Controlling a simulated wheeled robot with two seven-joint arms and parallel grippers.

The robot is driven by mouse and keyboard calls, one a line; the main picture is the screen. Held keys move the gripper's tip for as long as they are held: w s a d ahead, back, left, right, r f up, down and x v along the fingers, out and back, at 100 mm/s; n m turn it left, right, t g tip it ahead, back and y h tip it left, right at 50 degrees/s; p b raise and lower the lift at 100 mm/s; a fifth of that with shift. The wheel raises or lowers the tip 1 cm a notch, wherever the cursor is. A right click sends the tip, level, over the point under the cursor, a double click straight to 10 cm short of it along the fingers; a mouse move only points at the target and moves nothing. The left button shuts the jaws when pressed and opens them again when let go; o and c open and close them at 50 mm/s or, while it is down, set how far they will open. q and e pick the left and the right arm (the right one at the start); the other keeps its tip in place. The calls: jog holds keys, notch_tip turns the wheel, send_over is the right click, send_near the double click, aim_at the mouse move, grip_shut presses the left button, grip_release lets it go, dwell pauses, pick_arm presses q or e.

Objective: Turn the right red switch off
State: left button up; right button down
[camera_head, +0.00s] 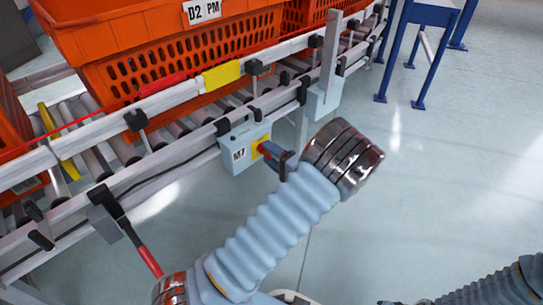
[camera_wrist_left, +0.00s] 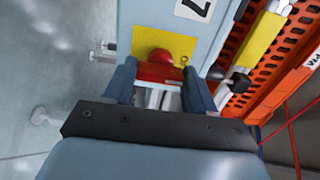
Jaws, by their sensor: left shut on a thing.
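A red switch (camera_head: 264,149) sits on a yellow plate on the front of a light blue-grey box (camera_head: 236,155) marked M7, fixed under the conveyor rail. In the left wrist view the red switch (camera_wrist_left: 157,66) shows between two blue fingers, against the yellow plate (camera_wrist_left: 178,45). My left gripper (camera_head: 275,153) is at the box, shut on the red switch, one finger on either side of it; it also shows in the left wrist view (camera_wrist_left: 160,78). The fingers partly hide the switch in the head view. My right arm shows at the lower right; its gripper is out of view.
Orange totes (camera_head: 180,66) stand on the roller conveyor behind the box. A second grey box (camera_head: 322,103) is on a post to the right. A red-handled lever (camera_head: 147,258) hangs from the rail at left. A blue stand (camera_head: 412,55) is at the back; the floor at right is clear.

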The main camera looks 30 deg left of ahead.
pick_arm(q)
jog(key=shift+d+f, duration=0.1)
jog(key=o, duration=1)
jog(key=shift+o, duration=0.2)
jog(key=p+v, duration=0.1)
jog(key=v, duration=1.2)
jog(key=shift+d+p, duration=0.3)
jog(key=shift+d, duration=0.1)
